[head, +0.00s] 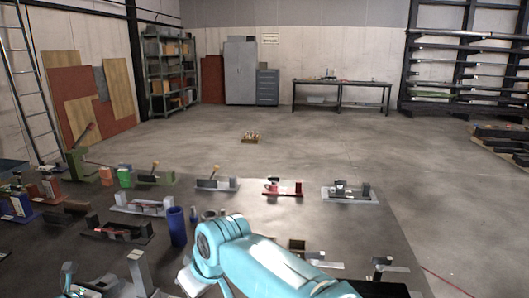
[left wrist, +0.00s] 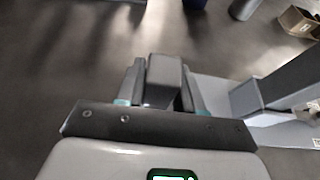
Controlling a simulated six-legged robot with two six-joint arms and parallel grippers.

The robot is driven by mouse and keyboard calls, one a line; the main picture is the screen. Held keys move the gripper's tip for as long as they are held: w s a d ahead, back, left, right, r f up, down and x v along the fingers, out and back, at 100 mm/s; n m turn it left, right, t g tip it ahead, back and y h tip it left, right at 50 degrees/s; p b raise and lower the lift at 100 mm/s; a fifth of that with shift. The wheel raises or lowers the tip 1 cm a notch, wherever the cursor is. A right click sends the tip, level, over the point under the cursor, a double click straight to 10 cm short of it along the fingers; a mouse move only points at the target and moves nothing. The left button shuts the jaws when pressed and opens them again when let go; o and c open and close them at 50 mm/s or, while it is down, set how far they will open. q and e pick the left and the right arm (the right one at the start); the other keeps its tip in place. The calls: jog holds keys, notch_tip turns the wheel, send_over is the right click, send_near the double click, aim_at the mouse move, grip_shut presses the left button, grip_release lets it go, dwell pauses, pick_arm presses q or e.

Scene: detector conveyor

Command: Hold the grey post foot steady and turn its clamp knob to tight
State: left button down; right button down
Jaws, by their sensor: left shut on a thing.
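The grey post foot shows at the bottom left of the head view, with its upright post (head: 139,268). In the left wrist view its slanted post (left wrist: 292,82) and pale base plate (left wrist: 285,131) are at the right. My left gripper (head: 73,284) is low at the left of the post. In the left wrist view the left gripper (left wrist: 160,92) is shut on a dark grey block (left wrist: 165,72) beside the plate, seemingly part of the foot. The clamp knob cannot be made out. My right gripper is out of view; a teal arm of mine crosses the bottom centre.
A blue tube (head: 178,226) stands behind the post. A small open box (head: 297,245) is right of my teal arm. Several rail assemblies, such as a red one (head: 285,188), stand on the dark surface. Open floor (head: 330,140) lies beyond.

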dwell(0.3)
pick_arm(q)
jog(key=c, duration=0.6)
grip_release()
jog(key=shift+f, duration=0.1)
jog(key=shift+c, duration=0.2)
